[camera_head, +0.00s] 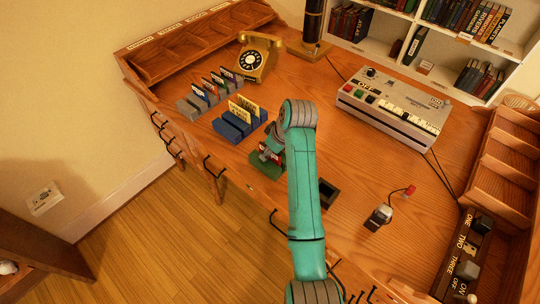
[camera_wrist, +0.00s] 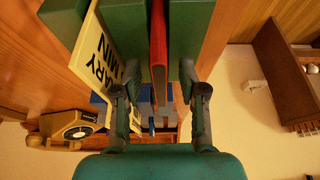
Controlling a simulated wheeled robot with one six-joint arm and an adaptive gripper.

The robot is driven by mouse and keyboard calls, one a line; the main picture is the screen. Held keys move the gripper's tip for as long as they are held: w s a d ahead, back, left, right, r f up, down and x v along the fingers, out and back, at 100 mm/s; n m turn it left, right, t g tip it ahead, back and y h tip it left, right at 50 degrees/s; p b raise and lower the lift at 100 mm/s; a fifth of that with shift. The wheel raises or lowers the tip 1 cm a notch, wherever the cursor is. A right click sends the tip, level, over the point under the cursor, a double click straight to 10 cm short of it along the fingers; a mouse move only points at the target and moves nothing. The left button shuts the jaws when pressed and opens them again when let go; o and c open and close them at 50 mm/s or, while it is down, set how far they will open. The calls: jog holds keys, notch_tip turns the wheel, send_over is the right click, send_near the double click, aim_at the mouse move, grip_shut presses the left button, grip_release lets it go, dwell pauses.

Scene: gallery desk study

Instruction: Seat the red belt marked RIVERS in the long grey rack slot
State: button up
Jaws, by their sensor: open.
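A thin red upright piece (camera_wrist: 158,48), likely the red belt, stands edge-on between green blocks in the wrist view; I cannot read any marking on it. My gripper (camera_wrist: 158,82) is open, with one finger on each side of the red piece and a gap to either side. In the head view my gripper (camera_head: 270,154) is low over the green rack (camera_head: 266,172), partly hidden by my arm. The grey rack (camera_head: 190,105) stands farther back at the left, with several dark, red and light labelled pieces in it. I cannot tell its long slot apart.
A blue rack (camera_head: 232,131) with yellow cards stands between the grey and green racks. A yellow card (camera_wrist: 100,62) shows beside the red piece. A gold telephone (camera_head: 258,56) stands behind, a grey console (camera_head: 390,108) right. Bare desk lies in the middle.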

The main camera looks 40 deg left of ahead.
grip_shut()
